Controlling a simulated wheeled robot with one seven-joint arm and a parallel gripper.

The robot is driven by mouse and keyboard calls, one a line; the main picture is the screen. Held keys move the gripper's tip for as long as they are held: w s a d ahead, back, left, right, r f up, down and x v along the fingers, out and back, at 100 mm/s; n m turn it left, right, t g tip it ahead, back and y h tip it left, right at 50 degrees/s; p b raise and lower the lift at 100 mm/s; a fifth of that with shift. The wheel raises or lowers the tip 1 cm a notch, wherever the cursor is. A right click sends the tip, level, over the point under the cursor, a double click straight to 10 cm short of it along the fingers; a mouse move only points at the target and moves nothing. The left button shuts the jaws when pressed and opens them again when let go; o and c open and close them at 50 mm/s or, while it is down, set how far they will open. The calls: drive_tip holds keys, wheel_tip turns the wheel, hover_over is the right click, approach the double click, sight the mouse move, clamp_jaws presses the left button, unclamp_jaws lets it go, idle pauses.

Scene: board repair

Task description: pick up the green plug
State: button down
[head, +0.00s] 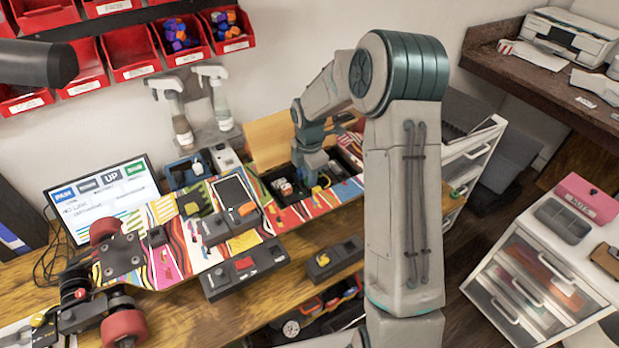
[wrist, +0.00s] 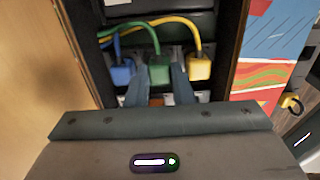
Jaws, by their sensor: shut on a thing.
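The green plug (wrist: 159,72) shows in the middle of the wrist view, with a green cable running up from it and curving left. My gripper (wrist: 158,84) has one finger on each side of the green plug and is shut on it. A blue plug (wrist: 121,73) sits just left of it and a yellow plug (wrist: 199,66) just right, each with its own cable. All are inside a dark compartment in the board. In the head view my gripper (head: 307,188) reaches down into the open compartment, and the green plug is hidden there.
The colourful skateboard-like board (head: 165,255) lies on the wooden bench (head: 185,320). A raised wooden lid (head: 268,142) stands beside the compartment. Spray bottles (head: 180,125) and a monitor (head: 100,195) are behind and left. White drawers (head: 540,275) stand at right.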

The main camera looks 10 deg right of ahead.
drive_tip(key=r, duration=0.4)
drive_tip(key=shift+d, duration=0.2)
drive_tip(key=s+d+r+b, duration=0.1)
drive_tip(key=s+d+r, duration=0.4)
drive_tip(key=d, duration=0.5)
drive_tip(key=shift+s+r, duration=0.3)
drive_tip(key=shift+r, duration=0.5)
drive_tip(key=shift+a, duration=0.1)
drive_tip(key=a, duration=1.5)
drive_tip(key=shift+s+a, duration=0.15)
drive_tip(key=shift+a, duration=0.05)
drive_tip(key=shift+f, duration=0.15)
drive_tip(key=shift+f+b, duration=2.3)
drive_tip(key=shift+f, duration=1.35)
